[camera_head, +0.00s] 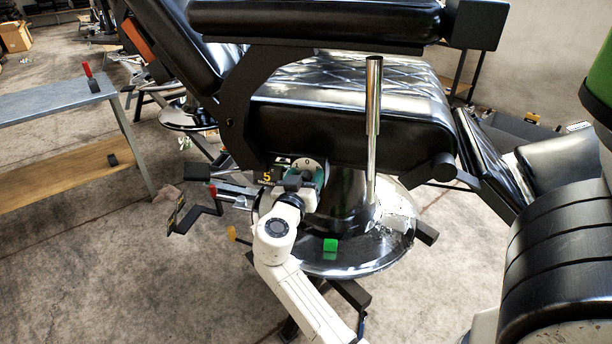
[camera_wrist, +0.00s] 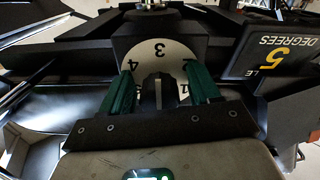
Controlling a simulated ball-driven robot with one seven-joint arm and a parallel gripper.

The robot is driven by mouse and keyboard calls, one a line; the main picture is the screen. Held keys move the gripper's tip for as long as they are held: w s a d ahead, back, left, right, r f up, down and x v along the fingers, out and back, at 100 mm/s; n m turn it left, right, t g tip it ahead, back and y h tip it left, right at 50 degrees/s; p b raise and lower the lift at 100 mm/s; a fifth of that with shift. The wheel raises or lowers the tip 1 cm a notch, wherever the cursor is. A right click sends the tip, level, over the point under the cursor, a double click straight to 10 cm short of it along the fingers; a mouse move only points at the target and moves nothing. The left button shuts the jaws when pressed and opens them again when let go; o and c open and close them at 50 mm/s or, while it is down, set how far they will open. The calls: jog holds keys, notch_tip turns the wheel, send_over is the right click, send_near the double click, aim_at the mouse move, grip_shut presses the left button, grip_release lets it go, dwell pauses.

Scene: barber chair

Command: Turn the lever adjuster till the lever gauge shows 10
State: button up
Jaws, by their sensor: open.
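The lever adjuster looks like a white numbered dial (camera_wrist: 158,50) with a dark raised grip (camera_wrist: 159,92) at its middle. The dial (camera_head: 309,164) shows in the head view under the chair seat, partly hidden by my gripper. My gripper (camera_wrist: 160,72) is open, with one green finger on each side of the dark grip. I cannot tell whether the fingers touch it. The lever gauge (camera_wrist: 280,52), a black plate at the right of the wrist view, reads a yellow 5 above "DEGREES". It also shows in the head view (camera_head: 267,179), left of my gripper.
A chrome lever (camera_head: 373,115) stands upright right of the dial. The black chair seat (camera_head: 345,120) overhangs my gripper. The round chrome base (camera_head: 345,262) carries a green cube (camera_head: 330,245). A metal bench (camera_head: 50,105) stands at the left.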

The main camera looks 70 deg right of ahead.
jog(key=c, duration=1)
jog(key=shift+c, duration=0.2)
jog(key=shift+n, duration=0.3)
jog(key=n, duration=0.4)
jog(key=shift+n, duration=0.3)
jog(key=n, duration=0.4)
jog(key=shift+n+p, duration=0.3)
jog(key=shift+p, duration=0.1)
jog(key=o, duration=1)
